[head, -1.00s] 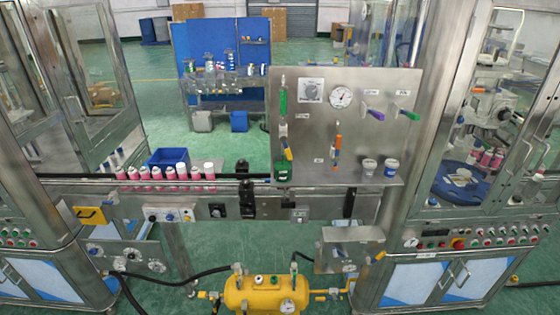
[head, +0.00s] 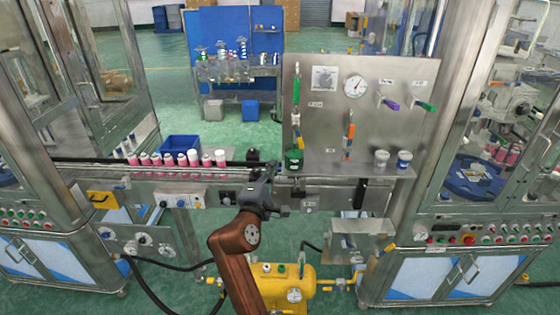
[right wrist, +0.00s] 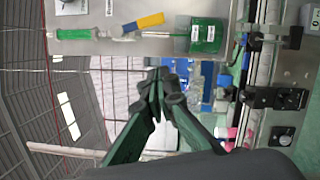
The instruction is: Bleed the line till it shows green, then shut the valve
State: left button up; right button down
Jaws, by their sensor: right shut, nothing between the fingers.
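A steel panel (head: 330,125) stands upright behind the conveyor. On its left is an upright sight tube (head: 296,90) with a green section. Below it is a small valve with a yellow and blue handle (head: 299,136), set at a slant, and a green cup (head: 294,160). In the right wrist view, turned sideways, the tube (right wrist: 73,34), handle (right wrist: 150,19) and cup (right wrist: 207,36) show beyond my fingers. My right gripper (head: 281,204) is shut and empty, below the cup and apart from the handle. It also shows in the right wrist view (right wrist: 162,84). My left gripper is out of view.
The panel also carries a round gauge (head: 355,86), an orange-handled valve (head: 348,142), a purple handle (head: 390,104) and a green handle (head: 425,106). Two small tubs (head: 404,159) sit on its ledge. Pink bottles (head: 170,159) line the conveyor. A yellow tank (head: 285,290) is below.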

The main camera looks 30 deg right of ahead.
aim_at(298, 134)
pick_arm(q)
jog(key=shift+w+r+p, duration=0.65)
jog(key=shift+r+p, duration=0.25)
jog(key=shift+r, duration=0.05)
pick_arm(e)
jog(key=w+d+r, duration=0.1)
jog(key=w+d, duration=0.3)
jog(key=d, duration=0.5)
jog(key=shift+w+d+r, duration=0.25)
jog(key=shift+r, duration=0.05)
